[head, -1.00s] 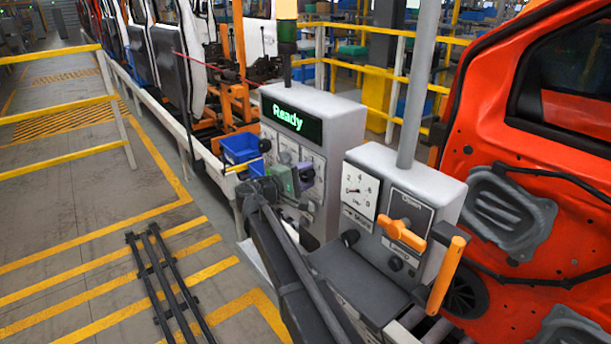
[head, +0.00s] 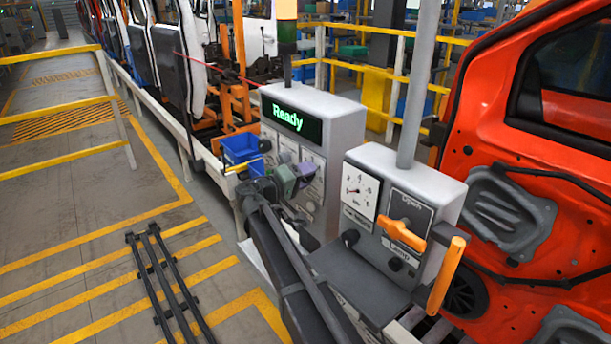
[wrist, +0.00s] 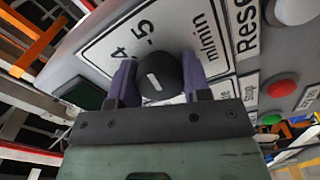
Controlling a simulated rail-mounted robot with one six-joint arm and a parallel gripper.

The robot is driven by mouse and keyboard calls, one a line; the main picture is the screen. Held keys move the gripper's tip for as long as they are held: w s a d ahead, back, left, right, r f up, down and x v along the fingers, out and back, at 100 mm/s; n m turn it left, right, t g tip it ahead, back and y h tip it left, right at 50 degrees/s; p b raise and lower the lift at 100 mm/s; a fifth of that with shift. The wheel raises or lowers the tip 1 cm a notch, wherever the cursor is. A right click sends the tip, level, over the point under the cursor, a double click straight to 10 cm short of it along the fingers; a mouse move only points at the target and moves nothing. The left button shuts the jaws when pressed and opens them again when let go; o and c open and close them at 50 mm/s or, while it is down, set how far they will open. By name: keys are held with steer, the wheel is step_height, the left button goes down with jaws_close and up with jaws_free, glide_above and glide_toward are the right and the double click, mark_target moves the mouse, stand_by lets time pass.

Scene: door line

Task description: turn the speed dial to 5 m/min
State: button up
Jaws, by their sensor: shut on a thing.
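The speed dial is a round black knob (wrist: 165,73) with a short white mark on its face, seen in the wrist view. It sits on a white scale plate (wrist: 104,45) where "4", "5" and "m/min" show; other numbers are out of view or hidden. I cannot tell exactly which number the mark points at. My gripper (wrist: 158,80) is shut on the knob, one purple finger on each side. In the head view my gripper (head: 296,178) is at the front of the grey control box (head: 345,128), and the knob is hidden behind it.
The box's display (head: 291,118) reads "Ready". In the wrist view a red button (wrist: 279,87) and a green button (wrist: 270,118) are to the right of the dial. A second grey box with an orange handle (head: 401,235) and an orange-red door (head: 560,140) stand to the right.

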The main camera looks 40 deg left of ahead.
steer(key=o, duration=0.9)
steer(key=v, duration=1.1)
